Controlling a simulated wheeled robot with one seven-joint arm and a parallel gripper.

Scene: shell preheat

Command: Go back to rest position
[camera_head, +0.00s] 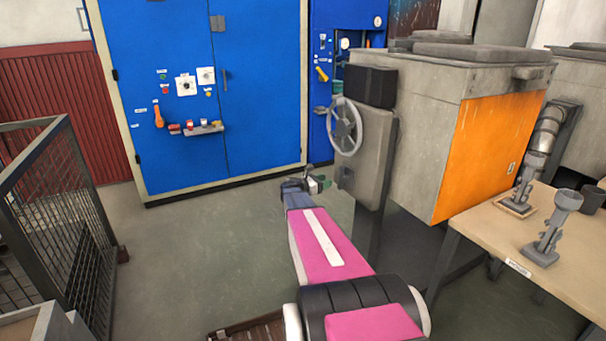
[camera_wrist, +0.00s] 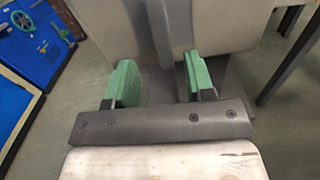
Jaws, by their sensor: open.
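My gripper (camera_head: 318,184) is at the far end of my pink and white arm, in front of the grey machine with the handwheel. It is small in the head view. In the wrist view my gripper (camera_wrist: 158,82) shows two green fingers spread apart, with nothing between them. Behind the fingers in that view is a grey surface of the machine, and I cannot tell how close it is.
The grey machine (camera_head: 420,95) has a handwheel (camera_head: 345,126) and an orange side. A table (camera_head: 570,262) at the right bears grey metal parts (camera_head: 545,240). A blue cabinet (camera_head: 265,110) stands behind, a mesh cage (camera_head: 75,220) at the left. Floor (camera_head: 205,250) between is clear.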

